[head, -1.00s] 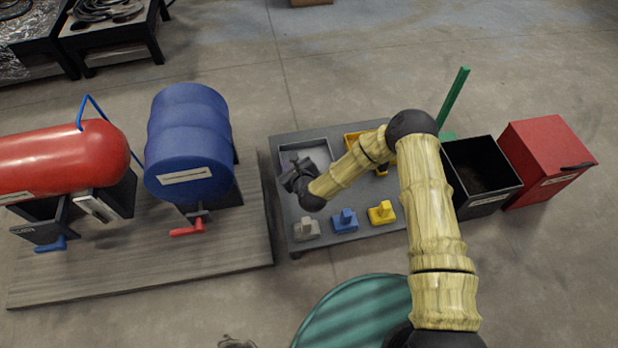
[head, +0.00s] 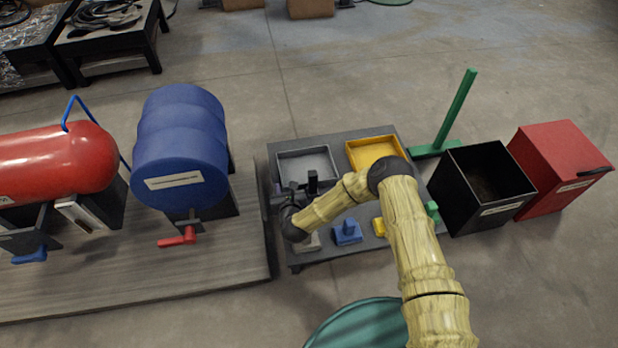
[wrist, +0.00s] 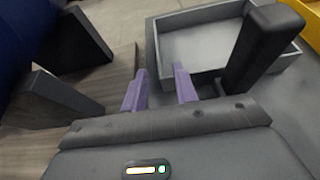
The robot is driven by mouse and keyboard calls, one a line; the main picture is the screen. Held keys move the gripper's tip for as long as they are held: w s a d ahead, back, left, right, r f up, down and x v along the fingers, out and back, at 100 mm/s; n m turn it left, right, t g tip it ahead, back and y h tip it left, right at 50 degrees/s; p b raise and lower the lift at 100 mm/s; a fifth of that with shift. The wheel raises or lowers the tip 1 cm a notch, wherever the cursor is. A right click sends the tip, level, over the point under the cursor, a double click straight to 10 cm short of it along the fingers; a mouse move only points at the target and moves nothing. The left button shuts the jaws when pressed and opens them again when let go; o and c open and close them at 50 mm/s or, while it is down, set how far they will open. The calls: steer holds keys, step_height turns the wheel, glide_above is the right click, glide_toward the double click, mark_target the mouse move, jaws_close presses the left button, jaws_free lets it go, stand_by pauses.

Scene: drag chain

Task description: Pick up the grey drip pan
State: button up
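The grey drip pan (head: 312,163) is a shallow rectangular tray at the back left of the dark low table. In the wrist view the pan (wrist: 205,42) looks empty, and its near wall faces me. My gripper (head: 279,187) is at the pan's near left side in the head view, partly hidden by its own dark body. In the wrist view my gripper (wrist: 159,86) shows two purple fingers standing apart with nothing between them. The right finger overlaps the near wall close to its left corner; I cannot tell whether it touches.
A yellow pan (head: 374,152) stands right of the grey pan. Blue (head: 347,233) and yellow (head: 379,227) blocks lie along the table's front. The blue barrel (head: 182,140) on its stand is close on the left. A black bin (head: 482,190) and red box (head: 560,168) are at right.

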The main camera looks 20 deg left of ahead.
steer(key=b+x, duration=0.2)
steer(key=x, duration=0.1)
steer(key=shift+w+a+f, duration=0.15)
steer(key=shift+w+f, duration=0.05)
steer(key=shift+f, duration=0.05)
steer(key=shift+w+a+r, duration=0.1)
steer(key=shift+w, duration=0.05)
steer(key=shift+w+a+f+b, duration=0.35)
steer(key=shift+w+b, duration=0.05)
steer(key=shift+b, duration=0.25)
steer(key=b+x, duration=0.3)
steer(key=x, duration=0.1)
steer(key=shift+a+r, duration=0.1)
steer(key=shift+r, duration=0.1)
steer(key=shift+c, duration=0.2)
jaws_close()
